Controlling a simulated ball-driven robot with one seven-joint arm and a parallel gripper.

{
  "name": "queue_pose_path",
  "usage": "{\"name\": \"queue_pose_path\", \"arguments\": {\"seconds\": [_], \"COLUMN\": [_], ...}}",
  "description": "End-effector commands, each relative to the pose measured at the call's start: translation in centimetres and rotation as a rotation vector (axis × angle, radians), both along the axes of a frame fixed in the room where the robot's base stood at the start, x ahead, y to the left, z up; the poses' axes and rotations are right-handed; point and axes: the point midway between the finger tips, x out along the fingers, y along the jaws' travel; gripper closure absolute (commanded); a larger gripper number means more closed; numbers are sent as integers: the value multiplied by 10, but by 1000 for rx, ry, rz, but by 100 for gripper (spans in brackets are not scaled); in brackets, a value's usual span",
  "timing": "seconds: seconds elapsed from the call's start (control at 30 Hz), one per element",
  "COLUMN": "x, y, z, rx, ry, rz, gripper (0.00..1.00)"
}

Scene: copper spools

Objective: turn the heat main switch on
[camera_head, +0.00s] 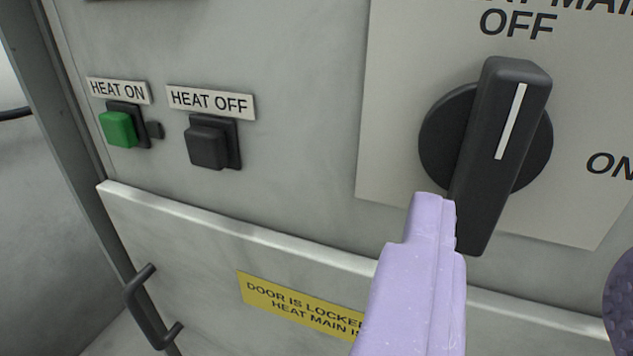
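The heat main switch (510,110) is a large black rotary knob on a light plate at the upper right. The white line on its handle points up toward the OFF label (517,24), leaning slightly right. The ON label (610,165) is to its right. A pale lilac finger of my gripper (430,215) rises from below, with its tip just left of the handle's lower end. It overlaps the knob's lower left edge in the picture; I cannot tell whether it touches.
A green HEAT ON button (118,129) and a black HEAT OFF button (208,147) are at the left. Below runs a door ledge with a dark handle (150,308) and a yellow sign (300,303). A dark purple textured part (621,300) shows at the right edge.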

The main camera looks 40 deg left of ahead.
Motion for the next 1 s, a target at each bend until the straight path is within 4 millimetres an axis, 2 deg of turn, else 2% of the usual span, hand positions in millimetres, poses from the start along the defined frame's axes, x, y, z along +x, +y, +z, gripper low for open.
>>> {"name": "queue_pose_path", "arguments": {"seconds": [0.13,0.4,0.5,0.83,0.87,1.0], "x": [7,53,64,71,71,71], "y": [6,21,24,26,26,26], "z": [-4,-4,-4,-2,-2,-2], "rx": [18,16,15,14,14,14], "ry": [-8,-8,-9,-8,-8,-8], "rz": [16,16,13,13,13,12], "gripper": [51,51,51,51,53,86]}}
